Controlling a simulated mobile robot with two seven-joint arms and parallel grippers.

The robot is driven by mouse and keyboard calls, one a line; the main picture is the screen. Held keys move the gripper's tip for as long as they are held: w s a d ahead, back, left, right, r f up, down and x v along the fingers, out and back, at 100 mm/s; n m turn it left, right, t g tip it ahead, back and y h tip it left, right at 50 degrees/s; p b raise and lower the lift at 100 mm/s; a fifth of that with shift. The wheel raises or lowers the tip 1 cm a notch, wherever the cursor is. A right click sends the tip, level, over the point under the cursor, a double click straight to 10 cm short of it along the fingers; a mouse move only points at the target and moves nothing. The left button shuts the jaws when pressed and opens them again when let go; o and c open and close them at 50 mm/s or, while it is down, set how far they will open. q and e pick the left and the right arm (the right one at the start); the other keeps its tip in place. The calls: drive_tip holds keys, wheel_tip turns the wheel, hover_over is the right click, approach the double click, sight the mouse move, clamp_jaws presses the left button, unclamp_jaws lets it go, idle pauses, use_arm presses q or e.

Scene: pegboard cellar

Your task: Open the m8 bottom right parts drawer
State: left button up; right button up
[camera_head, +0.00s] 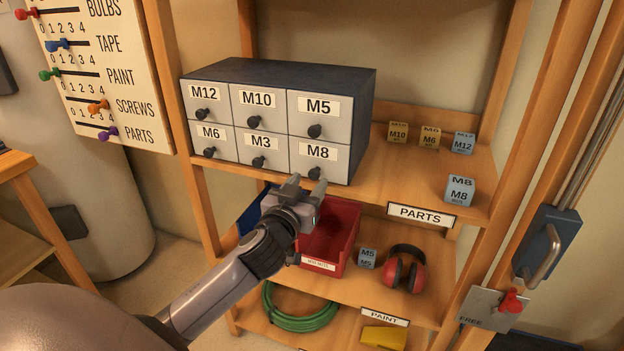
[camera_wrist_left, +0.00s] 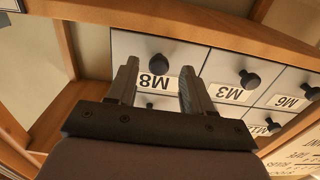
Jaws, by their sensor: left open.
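The grey parts cabinet (camera_head: 345,78) has two rows of labelled drawers with dark round knobs. The M8 drawer (camera_head: 338,166) is at the bottom right in the head view and looks shut, its front flush with the others. Its knob (camera_head: 314,173) is at the front's lower edge. My left gripper (camera_head: 307,182) is open just in front of and below this knob. In the left wrist view, which is upside down, the M8 knob (camera_wrist_left: 157,60) shows between the two fingers of my left gripper (camera_wrist_left: 158,75), apart from both. My right gripper is not in view.
The cabinet stands on a wooden shelf (camera_head: 405,185) with small labelled boxes, such as the M8 box (camera_head: 460,189). Below are a red bin (camera_head: 345,222), red ear defenders (camera_head: 404,268) and a green hose (camera_head: 300,321). A wooden post (camera_head: 168,60) stands left of the cabinet.

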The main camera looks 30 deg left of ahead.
use_arm(q)
drive_tip(key=shift+x, duration=0.9)
drive_tip(key=shift+w+a, duration=0.1)
drive_tip(key=shift+w, duration=0.3)
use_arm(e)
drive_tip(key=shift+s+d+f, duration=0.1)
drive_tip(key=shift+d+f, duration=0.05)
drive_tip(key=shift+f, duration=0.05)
